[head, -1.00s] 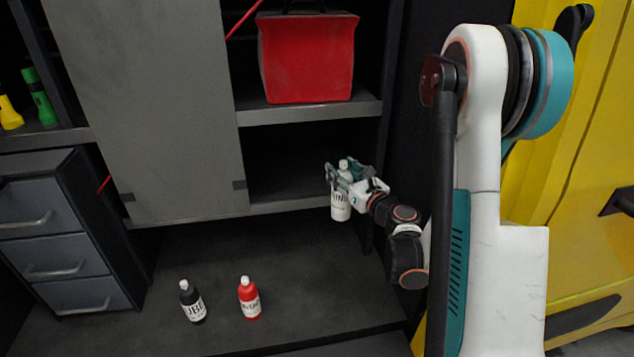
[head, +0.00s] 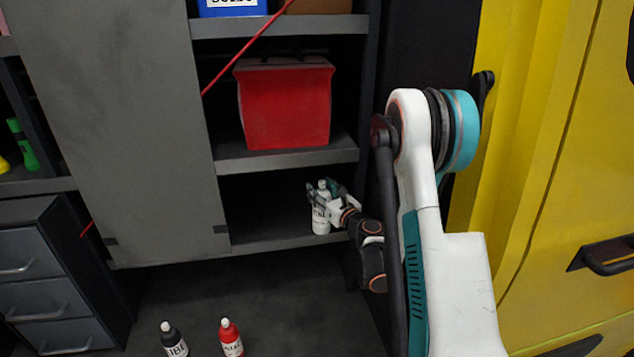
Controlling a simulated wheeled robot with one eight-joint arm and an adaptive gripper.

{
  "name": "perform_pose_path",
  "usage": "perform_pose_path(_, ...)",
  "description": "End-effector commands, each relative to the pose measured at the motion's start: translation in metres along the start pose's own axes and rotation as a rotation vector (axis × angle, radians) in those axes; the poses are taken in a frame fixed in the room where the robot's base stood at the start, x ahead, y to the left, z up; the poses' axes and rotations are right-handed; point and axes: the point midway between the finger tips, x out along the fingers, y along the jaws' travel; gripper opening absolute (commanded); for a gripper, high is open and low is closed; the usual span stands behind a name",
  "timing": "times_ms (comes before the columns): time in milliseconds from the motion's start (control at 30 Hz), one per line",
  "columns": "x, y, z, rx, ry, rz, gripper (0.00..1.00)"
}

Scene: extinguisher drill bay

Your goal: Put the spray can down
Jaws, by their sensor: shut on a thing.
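The spray can is a white bottle-shaped can (head: 320,222) with dark lettering and a white top. My gripper (head: 322,196) is shut on its upper part and holds it upright. The can is at the right end of the lower shelf (head: 262,243) of the open cabinet, its bottom close to the shelf's front edge. I cannot tell whether it touches the shelf. Part of the can is hidden by the gripper fingers.
A red bag (head: 285,105) sits on the shelf above. A black bottle (head: 173,341) and a red bottle (head: 231,339) stand on the dark surface below. The lower shelf is bare left of the can. A grey door (head: 125,130) covers the cabinet's left part.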

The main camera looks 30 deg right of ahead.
Motion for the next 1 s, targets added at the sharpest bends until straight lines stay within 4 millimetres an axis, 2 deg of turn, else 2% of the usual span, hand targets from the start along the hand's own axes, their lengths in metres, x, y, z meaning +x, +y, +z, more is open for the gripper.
perform_pose_path(33, 0.013, -0.003, -0.002, 0.000, 0.000, 0.001, 0.00)
perform_pose_path(200, 0.047, -0.014, -0.004, 0.000, 0.000, 0.001, 0.00)
perform_pose_path(333, 0.061, -0.019, -0.003, 0.000, 0.000, 0.001, 0.00)
perform_pose_path(467, 0.066, -0.021, -0.005, 0.000, 0.000, 0.001, 0.00)
perform_pose_path(733, 0.066, -0.021, -0.037, 0.000, 0.000, 0.001, 0.00)
perform_pose_path(1000, 0.065, -0.021, -0.038, 0.000, 0.000, 0.001, 0.00)
